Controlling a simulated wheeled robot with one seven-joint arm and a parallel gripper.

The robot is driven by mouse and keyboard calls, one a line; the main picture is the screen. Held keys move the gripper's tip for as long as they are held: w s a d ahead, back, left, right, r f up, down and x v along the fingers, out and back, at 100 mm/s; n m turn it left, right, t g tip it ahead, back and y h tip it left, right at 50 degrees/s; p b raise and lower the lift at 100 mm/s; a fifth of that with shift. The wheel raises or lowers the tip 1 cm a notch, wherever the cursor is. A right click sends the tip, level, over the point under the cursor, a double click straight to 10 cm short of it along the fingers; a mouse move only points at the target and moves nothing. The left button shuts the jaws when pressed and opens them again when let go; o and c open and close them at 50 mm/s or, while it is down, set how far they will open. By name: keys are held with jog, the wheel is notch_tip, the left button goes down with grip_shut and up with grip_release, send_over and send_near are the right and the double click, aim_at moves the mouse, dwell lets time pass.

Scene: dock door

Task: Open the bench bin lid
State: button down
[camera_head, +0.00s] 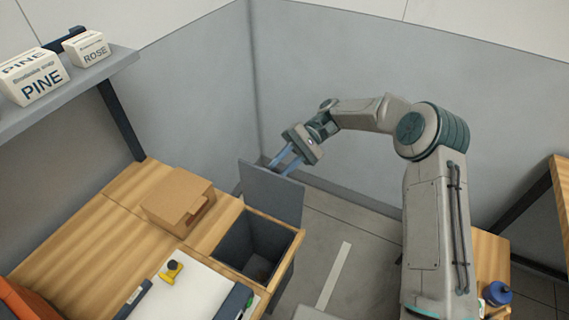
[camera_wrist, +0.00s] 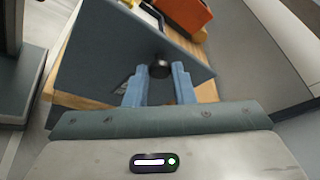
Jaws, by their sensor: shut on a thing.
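The bench bin (camera_head: 228,243) is a dark open box set into the end of the wooden bench. Its grey lid (camera_head: 274,195) stands raised, nearly upright, along the bin's far side, so the inside shows. The lid also fills the upper middle of the wrist view (camera_wrist: 105,55), with a dark round knob (camera_wrist: 159,69) on it. My gripper (camera_head: 281,163) is behind the lid's top edge in the head view. In the wrist view its blue fingers (camera_wrist: 158,78) are shut on the knob, one on each side. The knob is hidden in the head view.
A cardboard box (camera_head: 177,200) sits on the bench (camera_head: 85,245) beside the bin. A yellow stamp-like item (camera_head: 172,272) lies on white paper (camera_head: 200,290) in front. A shelf (camera_head: 75,85) with PINE and ROSE boxes hangs at upper left. Floor right of the bin is clear.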

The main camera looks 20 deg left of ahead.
jog(key=c, duration=1.2)
grip_release()
jog(key=shift+s+a+f, duration=0.1)
jog(key=shift+f, duration=0.05)
jog(key=p+v, duration=0.4)
jog(key=v, duration=0.8)
